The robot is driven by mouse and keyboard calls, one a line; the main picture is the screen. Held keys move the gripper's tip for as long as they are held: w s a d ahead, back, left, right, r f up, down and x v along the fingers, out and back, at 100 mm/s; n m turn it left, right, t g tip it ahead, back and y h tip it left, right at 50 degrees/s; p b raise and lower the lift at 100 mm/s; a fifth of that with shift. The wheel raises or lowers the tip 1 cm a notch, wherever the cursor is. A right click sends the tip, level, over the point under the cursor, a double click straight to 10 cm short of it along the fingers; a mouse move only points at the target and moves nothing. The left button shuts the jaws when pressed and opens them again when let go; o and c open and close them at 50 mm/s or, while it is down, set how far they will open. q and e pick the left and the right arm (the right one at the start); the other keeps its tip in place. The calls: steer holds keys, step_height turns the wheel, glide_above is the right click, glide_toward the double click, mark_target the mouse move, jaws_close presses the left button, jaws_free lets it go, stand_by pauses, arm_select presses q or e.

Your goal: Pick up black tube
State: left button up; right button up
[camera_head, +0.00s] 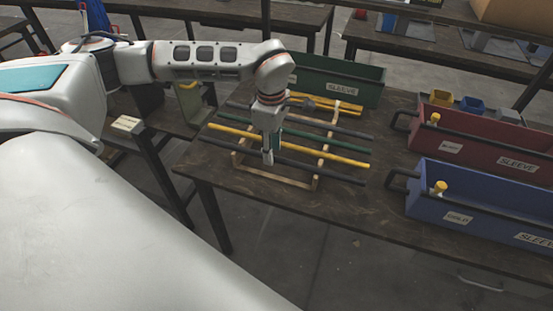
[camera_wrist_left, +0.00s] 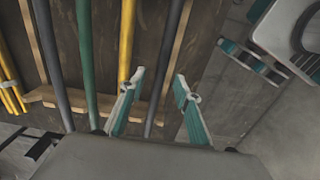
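Several long tubes lie side by side across a light wooden rack (camera_head: 316,180) on a dark table. The nearest black tube (camera_head: 325,174) is at the front of the rack and also shows in the left wrist view (camera_wrist_left: 167,55). A yellow tube (camera_head: 345,159) and a green tube (camera_wrist_left: 86,50) lie behind it. Another black tube (camera_wrist_left: 47,55) lies beyond the green one. My left gripper (camera_head: 268,160) points down over the front of the rack. In the left wrist view its fingers (camera_wrist_left: 160,76) are spread, with the nearest black tube running between them. Contact cannot be told.
A green bin (camera_head: 345,93) labelled SLEEVE stands behind the rack. A red bin (camera_head: 480,150) and a blue bin (camera_head: 485,215) stand on the right. Thin yellow tubes (camera_wrist_left: 12,90) lie at the rack's far side. The table front is clear.

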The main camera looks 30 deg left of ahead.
arm_select(q)
steer(key=shift+f, duration=0.8)
steer(key=shift+r, duration=0.1)
jaws_close()
